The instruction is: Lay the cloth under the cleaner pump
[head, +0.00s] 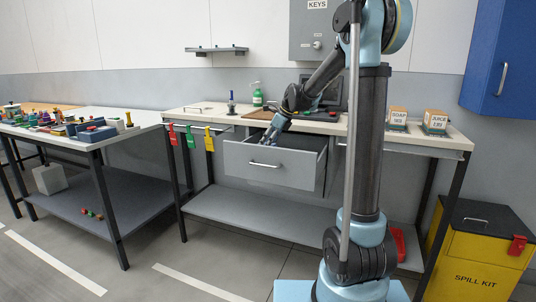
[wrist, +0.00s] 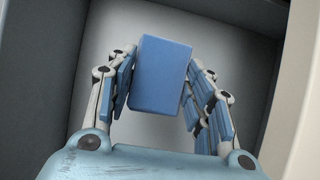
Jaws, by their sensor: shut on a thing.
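The green cleaner pump (head: 257,97) stands upright at the back of the workbench top in the head view. My gripper (head: 269,137) reaches down into the open grey drawer (head: 252,165) below the bench top. In the wrist view my gripper (wrist: 160,75) is shut on a blue, block-shaped thing (wrist: 161,74), with fingers on both sides of it. It may be the folded cloth; I cannot tell for sure. Grey drawer walls surround it. The head view hides the held thing behind the drawer front. No other cloth is clear in view.
A blue-handled tool (head: 231,103) stands on the bench left of the pump. Juice and soap boxes (head: 435,122) stand at the right end. Coloured tags (head: 190,137) hang at the bench's left front. A cluttered table (head: 145,122) is at left, a yellow spill kit (head: 475,255) at right.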

